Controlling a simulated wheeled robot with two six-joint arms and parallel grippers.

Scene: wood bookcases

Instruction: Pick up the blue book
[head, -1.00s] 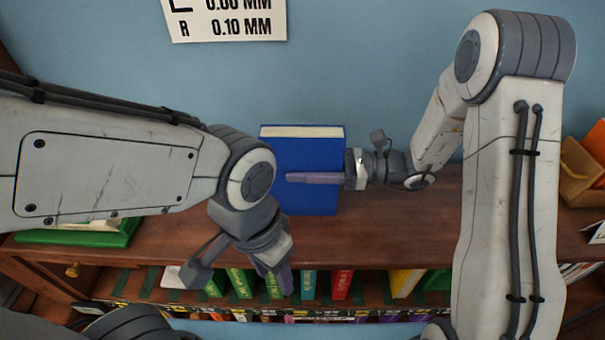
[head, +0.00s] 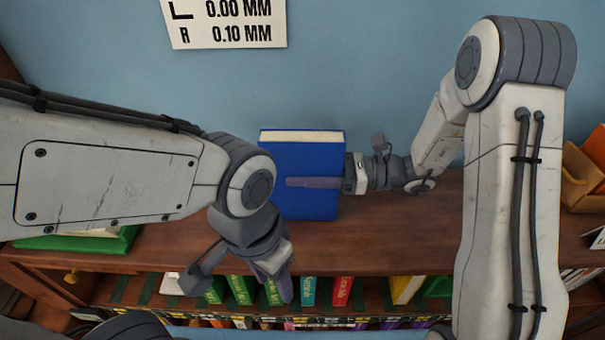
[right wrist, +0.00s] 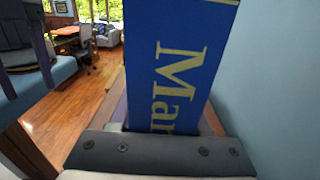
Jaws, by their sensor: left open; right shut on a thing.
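The blue book (head: 308,155) stands upright on the bookcase top, in front of the blue wall, with its pale page edge upward. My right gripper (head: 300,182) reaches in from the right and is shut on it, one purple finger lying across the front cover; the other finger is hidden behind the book. In the right wrist view the book (right wrist: 175,75) rises from between the jaws with yellow lettering. My left gripper (head: 278,286) is open and empty, pointing down in front of the shelf edge, apart from the book. My left arm covers part of the book's left side.
The wooden bookcase top (head: 400,235) is clear to the right of the book. A green book (head: 80,240) lies at the left. Several books stand in the shelf below. A wooden holder (head: 585,180) stands at the right edge. A measurement sign (head: 226,22) hangs on the wall.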

